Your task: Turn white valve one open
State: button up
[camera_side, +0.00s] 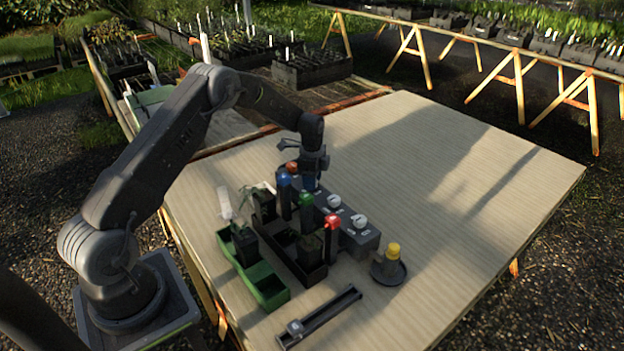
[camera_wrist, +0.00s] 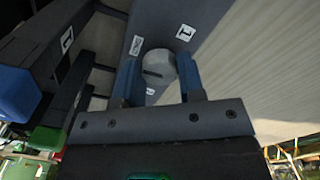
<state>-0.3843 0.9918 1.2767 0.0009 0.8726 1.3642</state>
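In the side view my gripper (camera_side: 311,181) points down at the far end of a dark grey valve box (camera_side: 362,241). Two white knobs, a middle one (camera_side: 334,201) and a near one (camera_side: 360,221), show on the box. In the wrist view a round pale knob (camera_wrist: 159,65) with a dark mark on it lies between my blue fingertips (camera_wrist: 160,78). One finger is on each side, very close to the knob. I cannot tell whether they touch it. The knob's white label (camera_wrist: 185,32) is sideways and hard to read.
Left of the box stand posts with blue (camera_side: 284,180), green (camera_side: 306,199) and red (camera_side: 332,221) tops. A green tray (camera_side: 270,291), a dark slider rail (camera_side: 318,318) and a yellow-topped piece on a dark dish (camera_side: 390,268) are nearer. The table's right side is clear.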

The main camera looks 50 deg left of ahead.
jog(key=c, duration=0.4)
jog(key=shift+n, duration=0.3)
jog(key=n, duration=0.3)
jog(key=shift+n, duration=0.3)
jog(key=n, duration=0.3)
jog(key=shift+n, duration=0.3)
jog(key=n, duration=0.5)
jog(key=shift+n, duration=2.5)
